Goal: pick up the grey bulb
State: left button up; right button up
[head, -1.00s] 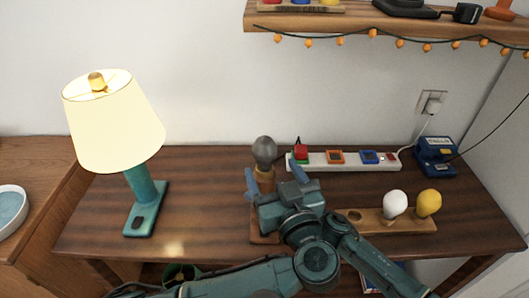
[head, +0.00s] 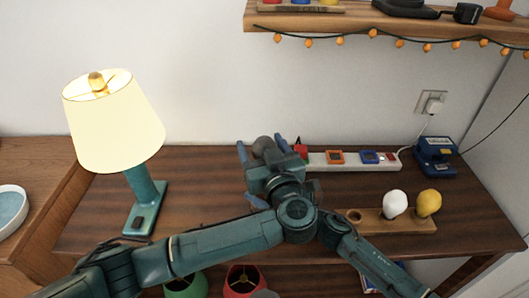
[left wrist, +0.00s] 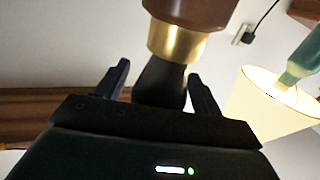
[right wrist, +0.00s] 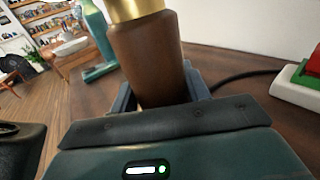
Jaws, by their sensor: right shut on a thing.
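The grey bulb (head: 263,143) sits at the top of a brown holder that is mostly hidden in the head view. In the left wrist view the bulb (left wrist: 160,80) looks dark below a brass collar (left wrist: 176,42). My left gripper (head: 263,152) is open, with one finger on either side of the bulb and gaps visible. My right gripper (right wrist: 163,95) is shut on the brown holder (right wrist: 148,55), under its brass collar (right wrist: 135,8). The left arm hides most of the right gripper in the head view.
A lit lamp (head: 115,125) stands at left. A white power strip (head: 350,161) lies behind. A wooden rack (head: 372,218) with a white bulb (head: 395,204) and a yellow bulb (head: 428,203) is at right. A blue box (head: 436,155) stands at far right. A shelf (head: 380,28) hangs above.

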pick_arm(q)
jog(key=c, duration=0.9)
jog(key=shift+r, duration=0.1)
jog(key=shift+c, duration=0.2)
notch_tip(320, 180, up, 10)
jog(key=shift+f, duration=0.1)
pick_arm(e)
jog(key=o, duration=1.4)
